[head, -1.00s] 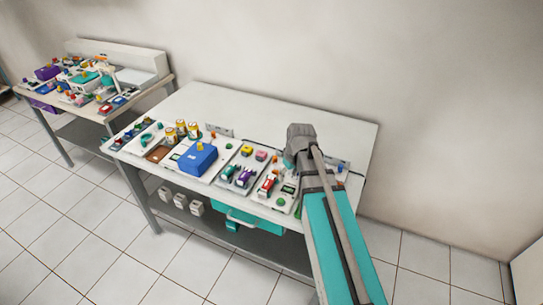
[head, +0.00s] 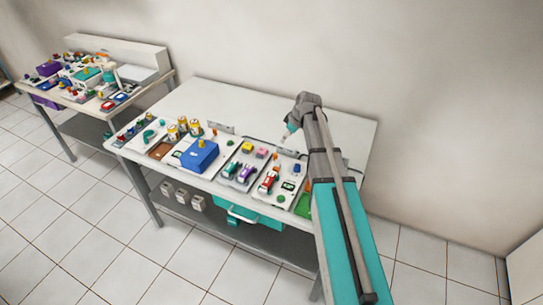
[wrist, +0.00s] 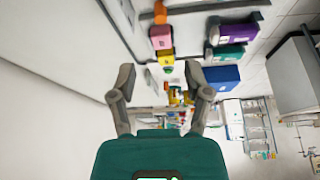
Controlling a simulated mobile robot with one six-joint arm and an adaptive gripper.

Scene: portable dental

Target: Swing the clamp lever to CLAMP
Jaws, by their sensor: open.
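No part in view can be made out for certain as the clamp lever; the labels are too small to read. Small orange upright parts stand on the bench panels, one of them an orange piece (wrist: 160,12) at the top of the wrist view. My gripper (wrist: 160,80) is open and empty, its two grey fingers spread apart in the wrist view. Past the fingers are a pink block (wrist: 161,37), a yellow block (wrist: 166,60) and a blue box (wrist: 222,76). In the head view my arm reaches over the bench's right part and hides some of it.
The white bench (head: 290,110) has a clear strip behind its panels. The blue box (head: 198,155) stands high mid-bench, with several yellow jars (head: 183,124) behind it. A teal drawer (head: 245,217) hangs under the front edge. A second crowded table (head: 150,83) stands at the left.

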